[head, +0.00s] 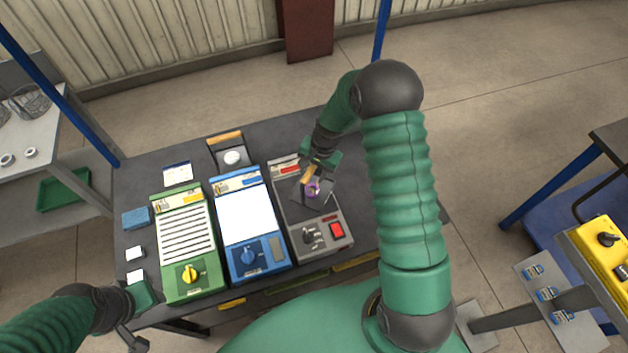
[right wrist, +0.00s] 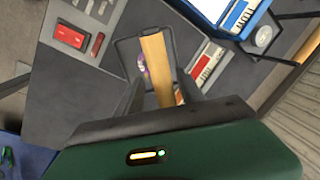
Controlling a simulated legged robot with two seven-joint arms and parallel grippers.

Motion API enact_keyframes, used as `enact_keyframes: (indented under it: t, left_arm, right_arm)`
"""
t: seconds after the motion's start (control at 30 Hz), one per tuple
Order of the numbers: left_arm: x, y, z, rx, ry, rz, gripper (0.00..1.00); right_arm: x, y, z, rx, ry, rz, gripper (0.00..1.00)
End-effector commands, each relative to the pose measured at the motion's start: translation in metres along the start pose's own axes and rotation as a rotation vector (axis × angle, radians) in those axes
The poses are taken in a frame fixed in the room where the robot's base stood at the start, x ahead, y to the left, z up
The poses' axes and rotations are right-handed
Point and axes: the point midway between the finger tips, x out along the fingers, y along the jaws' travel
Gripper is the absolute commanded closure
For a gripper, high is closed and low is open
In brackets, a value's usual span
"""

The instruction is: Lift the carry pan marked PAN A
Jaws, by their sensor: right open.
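A dark carry pan (head: 325,196) with a wooden handle and a small purple item in it sits on the grey unit (head: 325,232). In the right wrist view its wooden handle (right wrist: 155,66) runs between my two fingers. My right gripper (head: 312,172) is open over this pan, its fingers apart on either side of the handle; contact cannot be told. A second pan (head: 241,164) with a wooden handle and a white disc stands behind the blue unit. No PAN A marking can be read on either pan. My left gripper (head: 137,336) is low at the left; its jaws are unclear.
A green unit (head: 186,245) and a blue unit (head: 248,225) stand left of the grey unit on the dark bench (head: 140,190). A blue block (head: 136,218) and small white pieces lie at the bench's left. A yellow control box (head: 602,250) is at far right.

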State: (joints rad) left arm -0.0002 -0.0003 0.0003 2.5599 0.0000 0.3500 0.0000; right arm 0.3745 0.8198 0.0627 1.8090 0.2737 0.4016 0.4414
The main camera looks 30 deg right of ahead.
Motion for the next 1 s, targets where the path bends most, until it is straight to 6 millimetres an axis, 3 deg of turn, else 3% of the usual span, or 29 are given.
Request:
enact_keyframes:
  t: [0.27, 0.6, 1.0]
  left_arm:
    - [-0.0002, -0.0002, 0.0000, -0.001, 0.000, 0.000, 0.59]
    - [-0.0002, -0.0002, 0.0001, -0.001, -0.001, 0.000, 0.59]
    - [-0.0001, -0.0002, 0.0000, 0.000, 0.000, 0.000, 0.59]
  right_arm:
    - [0.0078, -0.0015, 0.0014, -0.002, 0.001, 0.000, 0.55]
    - [0.0079, -0.0004, -0.0001, -0.001, 0.000, 0.000, 0.99]
    - [0.0083, -0.0003, -0.0003, -0.001, 0.000, 0.001, 1.00]
